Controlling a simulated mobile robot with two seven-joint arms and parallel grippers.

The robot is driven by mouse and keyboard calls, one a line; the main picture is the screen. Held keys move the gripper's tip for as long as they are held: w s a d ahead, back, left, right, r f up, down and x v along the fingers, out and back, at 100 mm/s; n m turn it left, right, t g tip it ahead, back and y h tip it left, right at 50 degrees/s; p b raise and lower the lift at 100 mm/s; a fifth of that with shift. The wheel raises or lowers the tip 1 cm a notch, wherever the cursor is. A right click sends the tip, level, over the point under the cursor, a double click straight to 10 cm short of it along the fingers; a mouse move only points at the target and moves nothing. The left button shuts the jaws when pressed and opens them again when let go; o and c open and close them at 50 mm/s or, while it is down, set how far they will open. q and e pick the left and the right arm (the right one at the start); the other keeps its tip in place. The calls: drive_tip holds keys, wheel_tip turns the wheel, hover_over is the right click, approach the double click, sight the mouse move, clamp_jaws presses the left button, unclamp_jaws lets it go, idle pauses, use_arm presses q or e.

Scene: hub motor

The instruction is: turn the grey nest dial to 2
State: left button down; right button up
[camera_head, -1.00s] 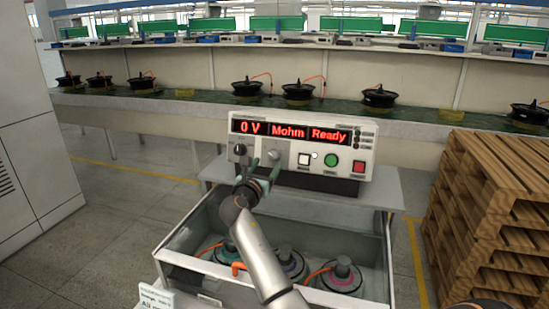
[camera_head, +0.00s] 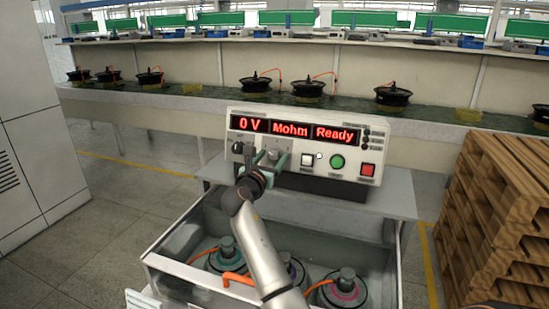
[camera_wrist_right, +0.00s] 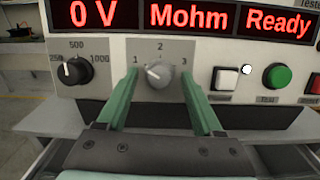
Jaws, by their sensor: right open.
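The grey nest dial (camera_wrist_right: 159,75) is on the tester's front panel, with labels 1, 2 and 3 around it. Its pale mark points up and left, toward the 1 side. In the head view the dial (camera_head: 272,154) is small and partly screened by my gripper. My right gripper (camera_wrist_right: 158,80) is open, its two green fingers on either side of the dial, with visible gaps to it. It also shows in the head view (camera_head: 267,161) in front of the panel. My left gripper is not in view.
A black dial (camera_wrist_right: 74,71) marked 250, 500 and 1000 is left of the grey one. A white button (camera_wrist_right: 225,79), a green button (camera_wrist_right: 277,76) and a red button (camera_head: 368,170) are to the right. A bin (camera_head: 190,273) with hub motors is below; wooden pallets (camera_head: 495,215) stand at right.

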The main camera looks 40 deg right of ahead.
drive_tip(key=shift+w+d, duration=0.1)
drive_tip(key=shift+c, duration=0.3)
clamp_jaws()
idle(0.4)
